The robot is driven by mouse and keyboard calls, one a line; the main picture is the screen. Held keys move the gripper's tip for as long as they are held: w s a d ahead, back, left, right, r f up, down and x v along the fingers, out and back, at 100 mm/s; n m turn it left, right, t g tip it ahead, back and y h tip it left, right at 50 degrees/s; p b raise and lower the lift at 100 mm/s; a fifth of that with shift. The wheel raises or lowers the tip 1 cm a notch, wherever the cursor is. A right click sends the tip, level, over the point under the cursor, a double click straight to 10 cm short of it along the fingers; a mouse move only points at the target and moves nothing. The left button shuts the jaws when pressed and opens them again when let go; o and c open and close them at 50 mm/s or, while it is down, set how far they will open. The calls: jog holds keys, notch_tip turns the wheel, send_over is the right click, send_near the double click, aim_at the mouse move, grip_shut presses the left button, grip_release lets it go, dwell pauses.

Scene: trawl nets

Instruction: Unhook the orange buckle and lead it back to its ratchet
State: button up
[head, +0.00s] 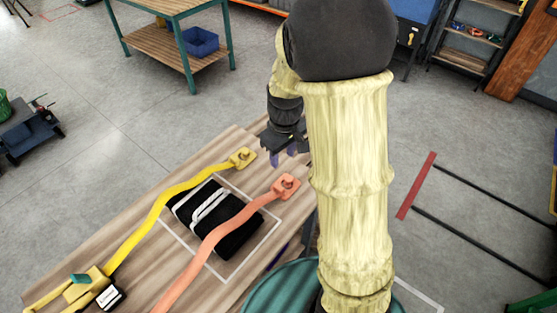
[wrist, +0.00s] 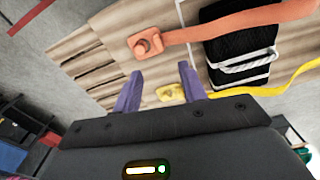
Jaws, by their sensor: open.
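The orange buckle (head: 286,186) sits over a peg at the far end of the wooden bench, at the end of an orange strap (head: 222,232). The orange buckle also shows upper left in the wrist view (wrist: 148,44), around a round knob. The strap runs across a black folded bundle (head: 216,212) towards the bottom edge of the head view. The orange ratchet is not in view. My gripper (head: 280,155) is open and empty, with purple fingers (wrist: 160,72). It hangs beyond the orange buckle, apart from it, partly hidden by my arm.
A yellow strap (head: 160,207) lies alongside, its yellow buckle (head: 242,158) near my gripper and its ratchet (head: 86,288) at lower left. A small labelled box (head: 109,296) sits beside that ratchet. A green-framed table (head: 180,58) stands farther back.

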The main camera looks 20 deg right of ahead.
aim_at(279, 187)
jog(key=shift+n+g, duration=0.3)
jog(key=shift+n, duration=0.6)
jog(key=w+f, duration=0.2)
jog(key=w, duration=0.1)
jog(key=shift+a+f+b, duration=0.1)
jog(key=shift+f+b, duration=0.25)
jog(key=shift+f, duration=0.1)
notch_tip(279, 187, down, 17)
jog(key=shift+f, duration=0.1)
jog(key=shift+c, duration=0.2)
grip_shut()
jog(key=shift+w+d, duration=0.25)
jog(key=shift+d, duration=0.15)
